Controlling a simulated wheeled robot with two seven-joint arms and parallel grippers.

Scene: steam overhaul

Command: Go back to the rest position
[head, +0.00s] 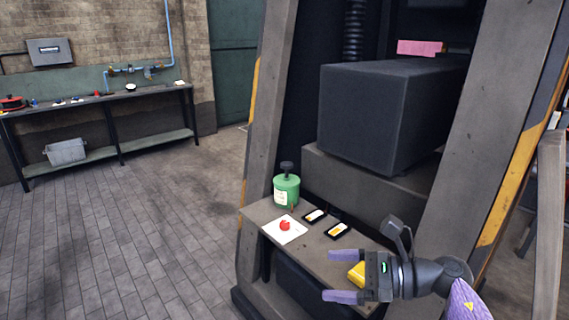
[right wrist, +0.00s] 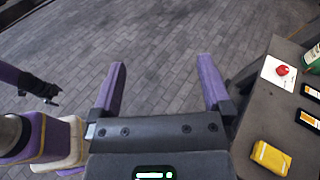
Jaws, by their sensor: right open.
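My right gripper (head: 336,276) is open and empty at the front of the machine's ledge, its two purple fingers spread and pointing left in the head view. In the right wrist view the fingers (right wrist: 161,75) stand apart with only paved floor between them. A dark end of what looks like my left arm (right wrist: 45,90) shows at the left of the right wrist view; its jaws are too small to read. The left gripper does not show in the head view.
The ledge (head: 318,252) holds a green canister (head: 286,188), a red piece on a white sheet (head: 275,233), two dark-framed cards and a yellow block (head: 357,273). A big dark box (head: 365,115) sits above. A workbench (head: 95,98) stands far left; the floor between is clear.

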